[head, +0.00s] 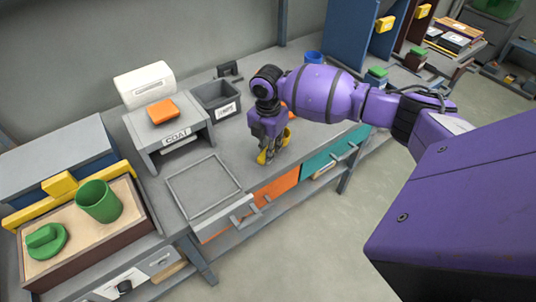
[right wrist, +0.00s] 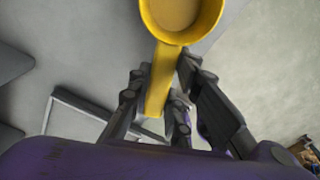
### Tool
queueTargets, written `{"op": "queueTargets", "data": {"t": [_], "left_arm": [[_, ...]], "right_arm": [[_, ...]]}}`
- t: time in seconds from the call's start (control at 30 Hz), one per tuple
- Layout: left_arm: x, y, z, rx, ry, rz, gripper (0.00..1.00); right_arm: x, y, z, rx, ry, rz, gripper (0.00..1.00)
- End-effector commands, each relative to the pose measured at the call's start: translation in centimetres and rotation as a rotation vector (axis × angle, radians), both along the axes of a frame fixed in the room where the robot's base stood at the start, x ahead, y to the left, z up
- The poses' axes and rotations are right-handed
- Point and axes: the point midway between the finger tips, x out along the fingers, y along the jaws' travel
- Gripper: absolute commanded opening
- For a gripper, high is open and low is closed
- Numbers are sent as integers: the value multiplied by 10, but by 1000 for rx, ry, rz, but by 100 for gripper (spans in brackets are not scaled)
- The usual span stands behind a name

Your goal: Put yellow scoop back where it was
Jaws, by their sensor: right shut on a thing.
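The yellow scoop shows small in the head view (head: 263,157), partly hidden behind my right gripper (head: 273,153). In the right wrist view the scoop (right wrist: 158,85) has a round bowl at the top and a flat handle running down between the fingers. My right gripper (right wrist: 160,105) is shut on the handle. It is over the grey bench, near its front edge, to the right of the square grey frame. I cannot tell whether the scoop touches the bench. My left gripper is not in view.
A square outlined tray (head: 203,187) lies on the bench. Behind it stand a grey bin (head: 217,99) and a COAT stand (head: 172,133) with an orange block (head: 163,111). Orange (head: 275,189) and teal drawers are below.

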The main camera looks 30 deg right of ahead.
Motion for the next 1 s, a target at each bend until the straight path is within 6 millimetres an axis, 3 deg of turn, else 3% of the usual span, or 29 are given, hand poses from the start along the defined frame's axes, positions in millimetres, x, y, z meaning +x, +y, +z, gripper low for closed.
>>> {"op": "queueTargets", "data": {"t": [0.17,0.57,0.6,0.7,1.0], "left_arm": [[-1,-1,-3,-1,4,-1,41],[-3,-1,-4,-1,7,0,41],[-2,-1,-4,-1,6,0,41],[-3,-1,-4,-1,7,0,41],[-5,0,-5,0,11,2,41]], "right_arm": [[-2,2,-26,1,3,1,0],[-2,1,-32,1,3,1,0],[-2,1,-31,0,2,1,23],[-2,1,-31,0,1,1,36],[-1,1,-30,0,1,1,37]]}}
